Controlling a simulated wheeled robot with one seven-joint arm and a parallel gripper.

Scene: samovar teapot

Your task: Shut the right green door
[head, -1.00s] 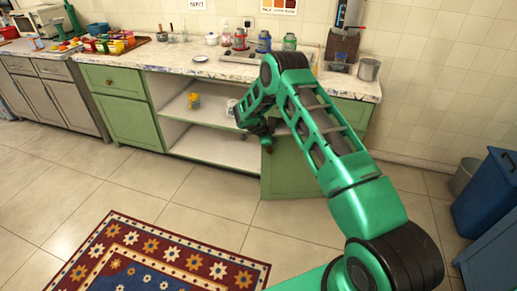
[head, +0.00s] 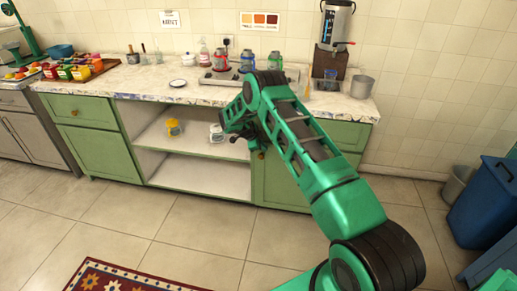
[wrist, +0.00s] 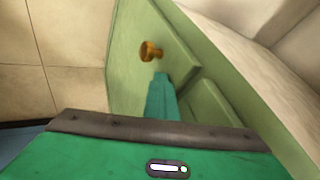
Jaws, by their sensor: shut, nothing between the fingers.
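The right green door (head: 287,183) is at the right end of the low cabinet, partly hidden behind my arm. Its brass knob (head: 262,155) shows near its upper left edge. The door looks flush or nearly flush with the cabinet front; I cannot tell if a small gap is left. My gripper (head: 238,130) is in front of the cabinet, just above and left of the knob. In the wrist view, my shut green fingers (wrist: 162,97) point at a green panel (wrist: 128,75) beside a brass knob (wrist: 151,51). Contact is unclear, and nothing is held.
The open middle shelves hold a yellow mug (head: 173,128) and a white mug (head: 216,132). A blue bin (head: 490,200) stands at right.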

